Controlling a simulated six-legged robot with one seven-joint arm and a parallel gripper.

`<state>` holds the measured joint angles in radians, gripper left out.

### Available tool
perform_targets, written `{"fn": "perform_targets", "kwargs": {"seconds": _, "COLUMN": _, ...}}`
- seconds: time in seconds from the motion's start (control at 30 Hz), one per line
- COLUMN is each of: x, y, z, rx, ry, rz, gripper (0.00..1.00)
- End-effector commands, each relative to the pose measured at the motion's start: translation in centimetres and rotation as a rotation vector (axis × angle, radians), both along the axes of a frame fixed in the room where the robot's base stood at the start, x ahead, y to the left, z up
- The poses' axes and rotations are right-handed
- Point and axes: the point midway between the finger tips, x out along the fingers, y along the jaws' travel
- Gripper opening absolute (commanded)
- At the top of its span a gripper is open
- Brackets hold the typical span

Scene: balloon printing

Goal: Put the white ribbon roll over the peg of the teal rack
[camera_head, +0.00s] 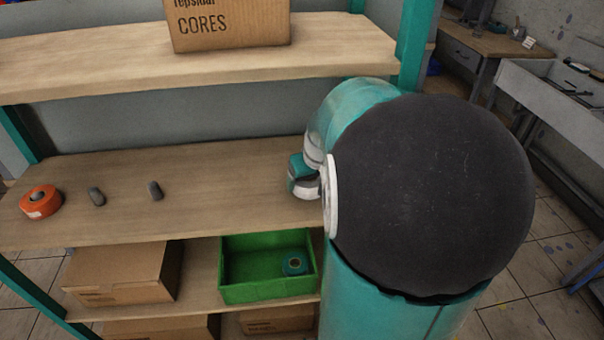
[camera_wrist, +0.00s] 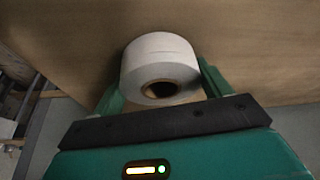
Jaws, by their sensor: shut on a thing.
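The white ribbon roll (camera_wrist: 160,52) with its brown core shows in the wrist view between the two teal fingers of my gripper (camera_wrist: 160,82). My gripper is shut on the roll's sides, and the core's opening faces the camera. In the head view my arm hides the roll and most of the gripper. The teal rack (camera_head: 412,45) has a middle wooden shelf with two bare grey pegs, a left one (camera_head: 97,197) and a right one (camera_head: 155,190). My arm is to the right of both pegs, apart from them.
An orange roll (camera_head: 40,203) sits at the shelf's left, around a grey peg. A cardboard box (camera_head: 228,22) stands on the upper shelf. Below are a green bin (camera_head: 268,291) holding a teal roll (camera_head: 295,263) and a cardboard box (camera_head: 122,272). The middle shelf between right peg and arm is clear.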

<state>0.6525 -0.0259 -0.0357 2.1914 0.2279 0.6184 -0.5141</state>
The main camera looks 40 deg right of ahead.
Motion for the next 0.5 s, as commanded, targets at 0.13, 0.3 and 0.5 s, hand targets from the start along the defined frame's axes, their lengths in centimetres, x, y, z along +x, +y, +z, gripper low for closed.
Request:
{"fn": "perform_targets", "kwargs": {"seconds": 0.13, "x": 0.01, "y": -0.02, "z": 0.01, "rx": -0.001, "ry": -0.002, "rz": 0.0, "gripper": 0.49}}
{"fn": "perform_targets", "kwargs": {"seconds": 0.3, "x": 0.01, "y": 0.0, "z": -0.26, "rx": 0.0, "ry": -0.001, "rz": 0.0, "gripper": 0.49}}
{"fn": "perform_targets", "kwargs": {"seconds": 0.5, "x": 0.0, "y": -0.01, "z": -0.34, "rx": 0.0, "ry": -0.001, "rz": 0.0, "gripper": 0.99}}
